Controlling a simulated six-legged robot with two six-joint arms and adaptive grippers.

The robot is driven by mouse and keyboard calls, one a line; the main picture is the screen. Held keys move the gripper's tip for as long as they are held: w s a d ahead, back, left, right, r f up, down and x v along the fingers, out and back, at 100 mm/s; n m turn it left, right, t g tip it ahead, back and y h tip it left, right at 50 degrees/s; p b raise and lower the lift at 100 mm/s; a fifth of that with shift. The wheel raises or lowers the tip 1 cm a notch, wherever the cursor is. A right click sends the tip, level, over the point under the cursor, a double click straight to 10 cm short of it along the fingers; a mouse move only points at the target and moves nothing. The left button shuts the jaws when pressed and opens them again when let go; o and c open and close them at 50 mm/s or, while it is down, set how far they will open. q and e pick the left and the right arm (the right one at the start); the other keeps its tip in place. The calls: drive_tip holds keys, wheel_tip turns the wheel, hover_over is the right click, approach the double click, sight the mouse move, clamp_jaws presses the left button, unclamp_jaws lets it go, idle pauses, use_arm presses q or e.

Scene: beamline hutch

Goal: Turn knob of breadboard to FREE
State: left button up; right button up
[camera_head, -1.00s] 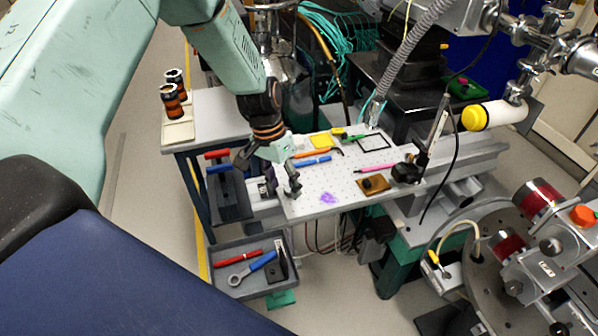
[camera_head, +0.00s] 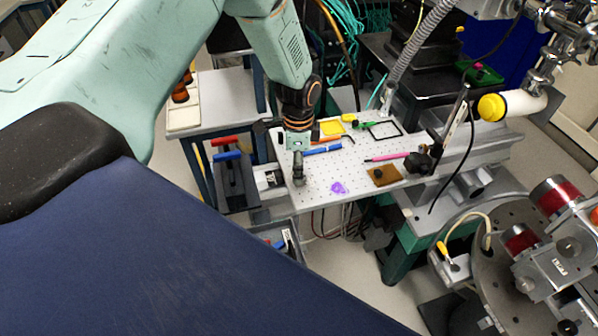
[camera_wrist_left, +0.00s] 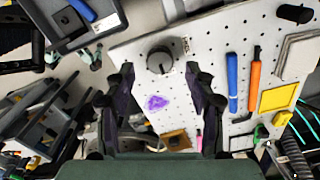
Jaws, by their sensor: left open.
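The white perforated breadboard (camera_head: 345,172) lies at the middle of the head view; it also fills the upper part of the left wrist view (camera_wrist_left: 210,30). A round dark knob (camera_wrist_left: 159,58) with a lighter top sits near the board's edge in the wrist view. My left gripper (camera_head: 298,172) points down over the board's left end. In the wrist view its open fingers (camera_wrist_left: 160,74) lie to either side of the knob, with a clear gap on both sides. Any contact or height above the board is unclear. The knob's markings are not readable. My right gripper is not in view.
A purple patch (camera_head: 338,188) lies near the knob's end. A blue tool (camera_head: 322,149), a pink pen (camera_head: 386,157), a yellow square (camera_head: 331,128) and a brown plate (camera_head: 384,175) lie on the board. A black clamp-like part (camera_head: 420,160) stands at its right.

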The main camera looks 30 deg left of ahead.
use_arm(q)
wheel_tip(320, 180, down, 2)
drive_tip(key=shift+f, duration=0.5)
drive_tip(key=shift+d, duration=0.25)
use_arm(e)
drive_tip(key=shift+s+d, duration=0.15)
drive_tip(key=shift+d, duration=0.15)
use_arm(q)
drive_tip(key=shift+a+f, duration=0.1)
drive_tip(key=shift+a, duration=0.05)
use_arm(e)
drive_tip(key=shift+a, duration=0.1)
use_arm(q)
drive_tip(key=shift+w+a+f, duration=0.1)
drive_tip(key=shift+a, duration=0.05)
drive_tip(key=c, duration=0.3)
drive_tip(key=shift+d, duration=0.2)
drive_tip(key=c, duration=0.8)
drive_tip(key=shift+c, duration=0.2)
